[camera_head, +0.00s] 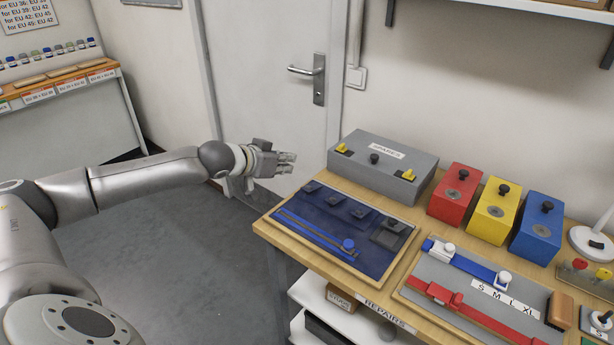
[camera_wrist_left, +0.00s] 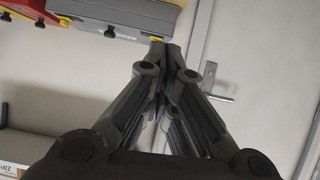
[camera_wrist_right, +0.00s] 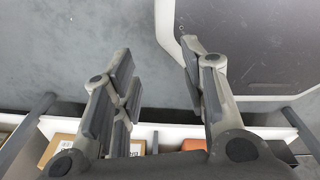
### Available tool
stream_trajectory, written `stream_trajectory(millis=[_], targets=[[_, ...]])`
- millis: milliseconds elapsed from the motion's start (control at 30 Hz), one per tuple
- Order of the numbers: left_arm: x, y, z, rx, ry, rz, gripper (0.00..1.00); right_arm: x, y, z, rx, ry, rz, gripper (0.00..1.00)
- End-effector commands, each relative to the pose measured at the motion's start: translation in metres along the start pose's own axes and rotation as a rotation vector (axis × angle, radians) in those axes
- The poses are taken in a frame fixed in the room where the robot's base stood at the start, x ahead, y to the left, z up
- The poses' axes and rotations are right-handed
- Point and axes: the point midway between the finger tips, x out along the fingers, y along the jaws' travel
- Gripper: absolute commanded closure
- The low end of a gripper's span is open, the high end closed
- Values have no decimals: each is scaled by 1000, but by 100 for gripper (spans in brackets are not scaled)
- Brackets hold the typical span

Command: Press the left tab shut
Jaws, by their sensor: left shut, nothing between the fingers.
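The grey box marked SPARES (camera_head: 362,172) stands at the back left of the bench. Its left yellow tab (camera_head: 342,148) and right yellow tab (camera_head: 408,174) sit on the lid edge, with a black knob between. How far the left tab is closed is too small to tell. My left gripper (camera_head: 287,163) is shut and empty, left of the box and apart from it. In the left wrist view the grey box (camera_wrist_left: 115,22) appears beyond the shut fingertips, with the left tab (camera_wrist_left: 156,39) partly behind them. My right gripper (camera_wrist_right: 157,62) is open and empty, seen only in its wrist view.
A blue tray (camera_head: 310,232) lies in front of the grey box. Red (camera_head: 448,205), yellow (camera_head: 486,226) and blue (camera_head: 530,245) boxes with knobs stand to its right. A door (camera_head: 270,80) is behind my left gripper. Floor left of the bench is clear.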

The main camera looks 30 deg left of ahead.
Motion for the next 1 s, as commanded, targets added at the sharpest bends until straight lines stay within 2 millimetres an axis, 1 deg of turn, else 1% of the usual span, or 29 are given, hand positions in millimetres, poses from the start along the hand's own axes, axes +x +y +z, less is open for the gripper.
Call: stream_trajectory(millis=[33, 100, 167, 267, 400, 467, 600, 767, 900, 1000], targets=[[1, 0, 0, 0, 0, 0, 100, 0, -1, 5, 0, -8, -1, 60], [4, 0, 0, -1, 0, 0, 100, -2, -1, 7, 0, -11, -2, 60], [8, 0, -1, -2, 1, 1, 100, -3, -1, 6, 0, -8, -1, 60], [19, 1, -2, -4, 1, 2, 100, -6, 0, -4, 0, 5, 0, 60], [43, 1, -2, -4, 0, 1, 100, -13, 2, -22, 0, 33, 2, 60], [54, 2, -2, -2, 0, 3, 100, -15, 2, -26, 0, 40, 3, 60], [77, 2, -2, -2, 0, 2, 100, -19, 2, -26, 1, 38, 2, 60], [100, 1, -2, -1, 0, 1, 100, -23, 1, -20, 1, 29, 1, 60], [105, 1, 22, 2, -6, 0, 100, -28, 0, -14, 1, 18, -1, 60], [108, 0, 32, 2, -4, 0, 100, -30, 0, -13, 1, 16, -1, 60]])
